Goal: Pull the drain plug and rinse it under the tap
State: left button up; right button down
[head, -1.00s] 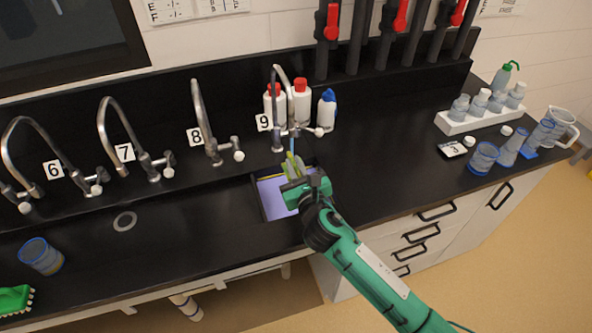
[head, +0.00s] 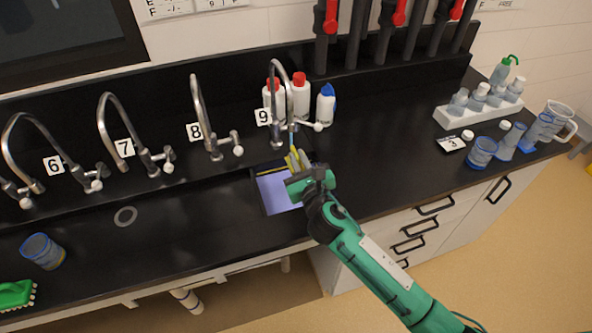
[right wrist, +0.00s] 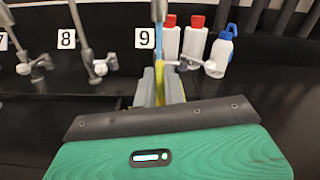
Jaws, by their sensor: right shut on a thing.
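My right gripper (head: 298,163) is over the small sink (head: 278,193) below tap 9 (head: 274,85), shut on a yellow thing, probably the drain plug (right wrist: 162,83). The fingers hide most of it, so its shape cannot be told. A pale blue streak (right wrist: 146,38), which looks like running water, comes down under tap 9 towards the fingertips. Whether it touches the yellow thing is unclear. The sink has a lilac surface inside and a yellow line near its back edge. My left gripper is not in view.
Taps 8 (head: 200,110), 7 (head: 108,125) and 6 (head: 20,140) stand to the left. White bottles (head: 301,95) stand behind tap 9. A round drain (head: 125,216), blue beaker (head: 42,251) and green brush (head: 15,294) are at left.

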jog(key=shift+a, duration=0.6)
jog(key=shift+d, duration=0.15)
jog(key=shift+d+p, duration=0.45)
jog(key=shift+d, duration=0.05)
jog(key=shift+a, duration=0.65)
jog(key=shift+s, duration=0.2)
